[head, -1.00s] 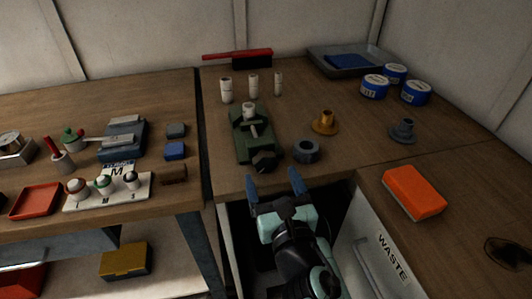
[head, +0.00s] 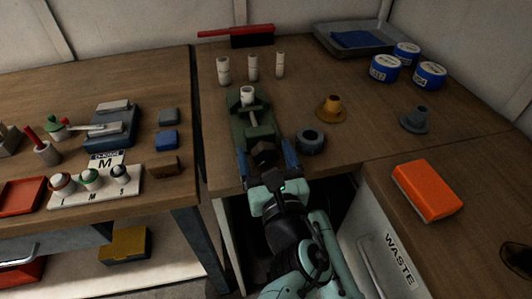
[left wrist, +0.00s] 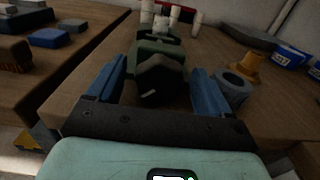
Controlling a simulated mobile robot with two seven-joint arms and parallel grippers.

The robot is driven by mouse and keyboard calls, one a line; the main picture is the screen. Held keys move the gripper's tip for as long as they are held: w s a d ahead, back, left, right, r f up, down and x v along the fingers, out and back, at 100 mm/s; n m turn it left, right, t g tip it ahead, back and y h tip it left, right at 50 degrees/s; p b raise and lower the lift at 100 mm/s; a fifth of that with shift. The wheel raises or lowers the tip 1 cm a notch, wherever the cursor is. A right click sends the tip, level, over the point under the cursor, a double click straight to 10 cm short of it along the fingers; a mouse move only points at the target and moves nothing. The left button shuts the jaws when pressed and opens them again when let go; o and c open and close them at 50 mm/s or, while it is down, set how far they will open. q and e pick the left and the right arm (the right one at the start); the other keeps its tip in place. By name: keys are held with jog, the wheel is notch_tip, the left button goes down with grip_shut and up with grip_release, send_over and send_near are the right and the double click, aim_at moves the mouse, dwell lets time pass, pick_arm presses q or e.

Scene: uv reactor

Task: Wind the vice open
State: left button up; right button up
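The green vice (head: 252,128) stands at the front of the bench, with a white cylinder (head: 247,95) upright between its jaws. Its dark knob (head: 263,154) faces the front edge. My left gripper (head: 267,163) is open, with one blue finger on each side of the knob. In the left wrist view the vice (left wrist: 160,52) and its dark knob (left wrist: 161,80) lie between the fingers of my left gripper (left wrist: 157,82), with gaps on both sides. The fingers look apart from the knob. My right gripper is not in view.
A dark grey ring (head: 310,141) lies close to the right finger. A brass flanged part (head: 330,109) and a grey one (head: 415,120) stand further right. Several white cylinders (head: 252,67) stand behind the vice. The orange block (head: 426,190) is at the right.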

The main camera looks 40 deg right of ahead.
pick_arm(q)
jog(key=c, duration=1)
jog(key=shift+w+n, duration=0.1)
jog(key=shift+n, duration=0.3)
jog(key=n, duration=0.2)
jog(key=shift+n, duration=0.3)
jog(key=shift+a+n, duration=0.1)
jog(key=shift+n, duration=1.6)
